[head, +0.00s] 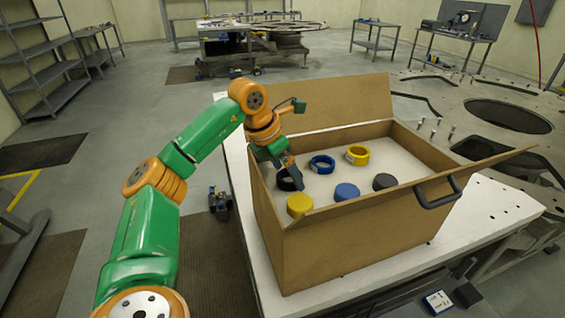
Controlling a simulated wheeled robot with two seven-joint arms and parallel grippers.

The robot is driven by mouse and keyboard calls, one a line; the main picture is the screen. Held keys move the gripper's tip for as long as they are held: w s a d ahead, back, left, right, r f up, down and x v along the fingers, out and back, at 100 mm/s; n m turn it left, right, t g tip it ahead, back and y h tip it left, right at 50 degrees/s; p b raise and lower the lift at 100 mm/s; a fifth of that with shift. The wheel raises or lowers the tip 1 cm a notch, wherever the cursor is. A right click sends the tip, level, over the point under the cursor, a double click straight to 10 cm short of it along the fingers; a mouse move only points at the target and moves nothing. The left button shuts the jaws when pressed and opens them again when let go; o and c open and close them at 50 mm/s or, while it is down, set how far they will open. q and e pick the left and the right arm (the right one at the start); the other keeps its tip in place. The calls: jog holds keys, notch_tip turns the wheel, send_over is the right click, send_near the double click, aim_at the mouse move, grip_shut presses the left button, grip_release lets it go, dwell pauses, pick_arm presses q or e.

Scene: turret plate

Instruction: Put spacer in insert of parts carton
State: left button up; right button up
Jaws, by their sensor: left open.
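The open cardboard parts carton (345,238) stands on the white table with a pale insert (335,185) inside. Toward the back of the insert are a black ring (284,182), a blue ring (322,164) and a yellow ring (357,155). Toward the front are a yellow disc (299,204), a blue disc (346,192) and a dark grey disc (384,182). I cannot tell which of these is the spacer. My left gripper (293,180) is open, pointing down at the black ring and partly covering it. Contact is not clear. My right gripper is out of view.
The white table (490,205) has free room right of the carton. A large metal plate with holes (515,115) lies behind. Shelving (42,70) stands far left.

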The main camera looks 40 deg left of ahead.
pick_arm(q)
jog(key=v, duration=1.1)
jog(key=shift+r, duration=0.25)
jog(key=shift+s+a, duration=0.1)
jog(key=shift+s, duration=0.05)
